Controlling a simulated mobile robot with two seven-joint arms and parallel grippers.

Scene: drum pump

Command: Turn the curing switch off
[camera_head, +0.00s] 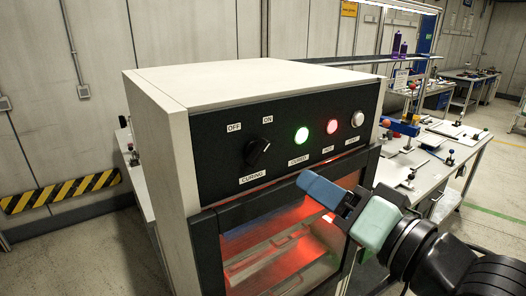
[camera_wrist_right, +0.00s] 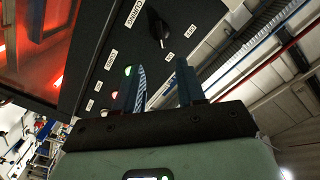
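The curing switch (camera_head: 257,152) is a black rotary knob on the dark front panel of a beige cabinet. The OFF label (camera_head: 234,127) is at its upper left and the ON label (camera_head: 267,119) above it; a pale mark on the knob seems to face the ON side. My right gripper (camera_head: 312,186), with blue fingers, is in front of the panel, right of and below the knob, apart from it. In the right wrist view the fingers (camera_wrist_right: 158,82) are spread with nothing between them; the knob (camera_wrist_right: 157,27) lies beyond their tips. My left gripper is not in view.
A green lamp (camera_head: 302,135), a red lamp (camera_head: 332,127) and a white button (camera_head: 357,119) sit right of the knob. Below is a glowing red window (camera_head: 280,250) in a dark frame. A cluttered workbench (camera_head: 450,150) stands at right. Space before the knob is clear.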

